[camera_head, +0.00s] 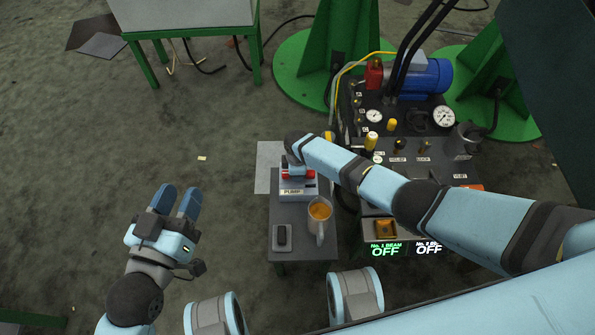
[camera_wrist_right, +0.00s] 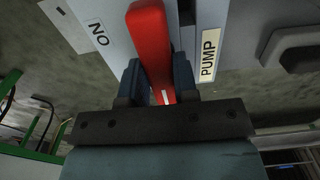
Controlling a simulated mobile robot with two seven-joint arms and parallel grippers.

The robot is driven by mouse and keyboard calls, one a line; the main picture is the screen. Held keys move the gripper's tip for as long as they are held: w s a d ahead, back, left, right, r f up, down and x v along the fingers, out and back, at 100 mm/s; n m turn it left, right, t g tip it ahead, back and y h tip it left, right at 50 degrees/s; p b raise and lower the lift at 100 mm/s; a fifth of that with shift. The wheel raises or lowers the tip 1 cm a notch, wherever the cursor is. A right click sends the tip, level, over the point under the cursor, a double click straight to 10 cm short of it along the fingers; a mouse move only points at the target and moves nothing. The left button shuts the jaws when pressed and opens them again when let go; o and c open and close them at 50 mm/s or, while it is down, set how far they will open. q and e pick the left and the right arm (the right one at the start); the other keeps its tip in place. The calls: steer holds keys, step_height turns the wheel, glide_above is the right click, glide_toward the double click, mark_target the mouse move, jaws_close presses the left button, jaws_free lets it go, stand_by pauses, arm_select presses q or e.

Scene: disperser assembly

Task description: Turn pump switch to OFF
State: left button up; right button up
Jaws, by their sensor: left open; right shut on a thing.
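The pump switch box (camera_head: 297,194) is a light grey box with a PUMP label, standing on the small grey table. Its red lever (camera_wrist_right: 150,40) lies between the blue fingers of my right gripper (camera_wrist_right: 158,80), which is shut on it. In the wrist view, a label with the letters of ON, seen upside down, is left of the lever, and the PUMP label is right of it. In the head view my right wrist covers part of the box. My left gripper (camera_head: 178,195) is open and empty over the floor, left of the table.
On the small table (camera_head: 283,268) stand a glass mug (camera_head: 320,215) with amber liquid and a dark oblong item (camera_head: 282,237). Right of it is a control panel with gauges, knobs and two lit OFF signs (camera_head: 385,250).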

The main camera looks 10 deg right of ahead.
arm_select(q)
steer(key=shift+r, duration=0.15)
arm_select(e)
steer(key=shift+a, duration=0.1)
steer(key=o, duration=0.9)
steer(key=shift+r, duration=0.35)
step_height(320, 180, up, 9)
steer(key=p, duration=0.4)
steer(key=shift+f+p, duration=0.15)
steer(key=shift+p, duration=0.25)
arm_select(q)
steer(key=s+a+f+g+y, duration=0.1)
steer(key=a+f+g, duration=0.1)
steer(key=f, duration=0.2)
steer(key=s+a+f+g+y+p, duration=0.1)
steer(key=a+f+g+y, duration=0.1)
steer(key=f, duration=0.2)
steer(key=shift+s+f+g, duration=0.15)
steer(key=shift+s+g, duration=0.15)
arm_select(e)
step_height(320, 180, up, 4)
steer(key=shift+r, duration=0.2)
